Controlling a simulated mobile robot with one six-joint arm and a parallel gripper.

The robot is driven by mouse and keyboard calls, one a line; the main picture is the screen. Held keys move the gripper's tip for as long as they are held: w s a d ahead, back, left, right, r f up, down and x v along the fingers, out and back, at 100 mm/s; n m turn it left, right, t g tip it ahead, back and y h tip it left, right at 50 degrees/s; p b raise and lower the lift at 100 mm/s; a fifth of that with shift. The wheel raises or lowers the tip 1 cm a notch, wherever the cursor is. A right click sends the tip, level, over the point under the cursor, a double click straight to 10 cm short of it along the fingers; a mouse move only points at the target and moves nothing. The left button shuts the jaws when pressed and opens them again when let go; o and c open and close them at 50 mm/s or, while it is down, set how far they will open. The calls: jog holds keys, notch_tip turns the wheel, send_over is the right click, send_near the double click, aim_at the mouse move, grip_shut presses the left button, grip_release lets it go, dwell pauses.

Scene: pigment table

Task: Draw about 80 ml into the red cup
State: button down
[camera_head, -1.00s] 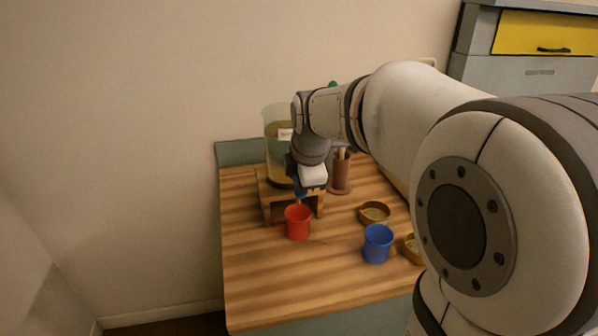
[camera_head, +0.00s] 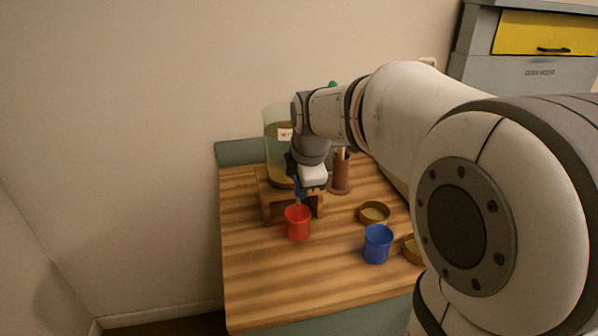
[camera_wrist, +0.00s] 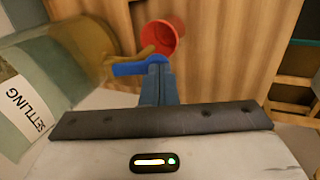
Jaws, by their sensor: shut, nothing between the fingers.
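The red cup (camera_head: 298,223) stands upright on the wooden table at the front of a small wooden stand (camera_head: 266,207). A clear jar (camera_head: 277,150) of yellowish liquid sits on that stand; in the wrist view the jar (camera_wrist: 28,88) has a label reading "SETTLING". A brass-coloured tap (camera_wrist: 146,52) with a blue lever (camera_wrist: 128,69) reaches out over the red cup (camera_wrist: 176,30). My gripper (camera_wrist: 157,68) is shut and empty, its fingertips at the lever's end, seemingly touching it. In the head view my gripper (camera_head: 302,190) hides part of the tap. I cannot tell the cup's level.
A blue cup (camera_head: 377,244) stands to the right of the red cup. A shallow brass dish (camera_head: 374,214) lies behind it, and another dish is partly hidden by my arm. A brown holder (camera_head: 341,174) stands right of the jar. The table's front left is clear.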

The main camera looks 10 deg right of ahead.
jog(key=shift+r, duration=0.15)
dwell(0.8)
jog(key=shift+r+p, duration=0.6)
jog(key=shift+r, duration=0.15)
jog(key=w+r+p+v, duration=0.1)
jog(key=w+p+v, duration=0.1)
jog(key=v, duration=1.1)
jog(key=shift+w+r+p, duration=0.3)
jog(key=shift+w+p, duration=0.1)
